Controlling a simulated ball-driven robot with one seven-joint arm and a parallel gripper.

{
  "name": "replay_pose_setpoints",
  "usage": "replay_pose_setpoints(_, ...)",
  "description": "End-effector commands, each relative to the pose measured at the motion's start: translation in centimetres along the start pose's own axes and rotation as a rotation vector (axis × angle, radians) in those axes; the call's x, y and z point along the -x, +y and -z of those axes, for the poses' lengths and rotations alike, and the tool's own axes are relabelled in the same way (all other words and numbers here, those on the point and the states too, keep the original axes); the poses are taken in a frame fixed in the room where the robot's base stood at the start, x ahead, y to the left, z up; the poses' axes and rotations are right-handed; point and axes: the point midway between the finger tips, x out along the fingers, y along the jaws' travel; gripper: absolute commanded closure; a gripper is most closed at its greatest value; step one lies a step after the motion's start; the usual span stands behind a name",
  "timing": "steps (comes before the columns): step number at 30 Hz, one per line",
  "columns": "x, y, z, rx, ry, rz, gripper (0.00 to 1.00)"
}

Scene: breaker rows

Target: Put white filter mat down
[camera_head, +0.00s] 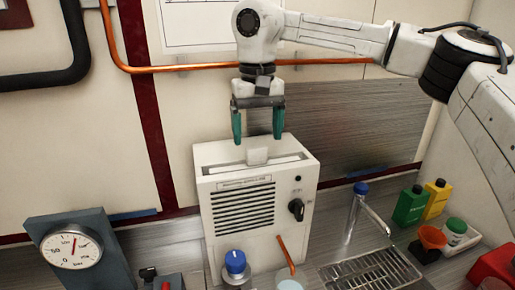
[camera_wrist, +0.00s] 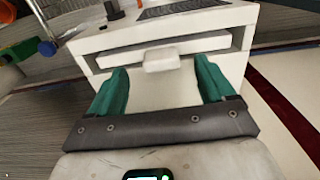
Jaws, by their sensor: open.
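The white filter mat (camera_head: 280,163) sits in the top slot of a white louvred cabinet (camera_head: 245,214), with only its upper edge and a pale grip tab (camera_head: 257,156) showing. The rest of the mat is hidden inside the cabinet. My gripper (camera_head: 258,138) is open above the slot, its green fingers pointing down on either side of the tab. In the wrist view, the tab (camera_wrist: 161,60) lies between the spread fingers of my gripper (camera_wrist: 162,70), apart from both, and the mat's edge (camera_wrist: 112,61) runs along the slot.
A pressure gauge (camera_head: 72,250) stands at the left. A blue-capped tap (camera_head: 356,208), a drain grate (camera_head: 372,270), green (camera_head: 411,205) and yellow (camera_head: 437,198) bottles and an orange funnel (camera_head: 431,238) are at the right. A copper pipe (camera_head: 200,67) crosses the wall behind my gripper.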

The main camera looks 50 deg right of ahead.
Motion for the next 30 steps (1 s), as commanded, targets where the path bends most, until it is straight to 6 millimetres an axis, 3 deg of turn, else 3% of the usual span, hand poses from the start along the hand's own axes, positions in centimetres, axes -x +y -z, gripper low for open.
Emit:
replay_pose_setpoints(6, 4.3, 0.0, 0.0, -0.001, 0.001, 0.0, 0.18)
replay_pose_setpoints(12, 6.7, 0.0, 0.0, -0.001, 0.0, 0.0, 0.18)
replay_pose_setpoints(30, 7.2, 0.0, 0.0, 0.0, -0.001, 0.0, 0.18)
